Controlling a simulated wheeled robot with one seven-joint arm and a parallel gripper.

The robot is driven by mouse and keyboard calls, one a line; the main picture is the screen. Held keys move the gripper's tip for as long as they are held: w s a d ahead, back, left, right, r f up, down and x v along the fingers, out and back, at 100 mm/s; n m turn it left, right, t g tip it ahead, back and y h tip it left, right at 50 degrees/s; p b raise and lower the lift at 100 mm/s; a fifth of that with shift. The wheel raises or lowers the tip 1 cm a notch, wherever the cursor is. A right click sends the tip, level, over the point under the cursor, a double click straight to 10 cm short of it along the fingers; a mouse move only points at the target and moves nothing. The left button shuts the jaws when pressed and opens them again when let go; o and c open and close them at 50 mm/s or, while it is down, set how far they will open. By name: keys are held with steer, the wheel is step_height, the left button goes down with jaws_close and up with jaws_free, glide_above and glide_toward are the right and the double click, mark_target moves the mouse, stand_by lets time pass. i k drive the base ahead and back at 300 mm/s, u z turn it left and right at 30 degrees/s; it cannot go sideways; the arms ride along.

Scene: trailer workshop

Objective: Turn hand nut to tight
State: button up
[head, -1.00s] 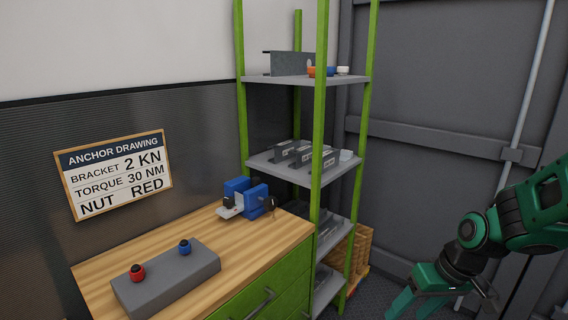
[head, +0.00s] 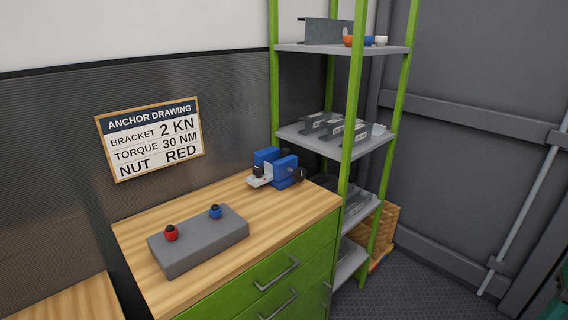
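A red hand nut (head: 171,233) and a blue hand nut (head: 215,212) sit on top of a grey block (head: 205,248) on the wooden bench top (head: 130,228). The red one is at the left, the blue one at the right. How tight either nut is cannot be told. A wall sign (head: 152,140) headed "Anchor Drawing" reads bracket 2 kN, torque 30 Nm, nut red. My gripper is not in view; only a dark green bit of my arm shows at the lower right edge.
A blue vise (head: 275,168) stands at the back right of the bench. A green-posted shelf (head: 342,143) beside it holds grey brackets (head: 345,130) and, on top, orange, blue and white nuts (head: 365,41). A wooden crate (head: 380,228) is behind. Floor at the right (head: 430,285) is clear.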

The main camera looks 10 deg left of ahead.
mark_target(258, 170)
steer(key=k, duration=0.55)
steer(key=u, duration=0.5)
steer(key=i, duration=1.15)
steer(key=z, duration=0.4)
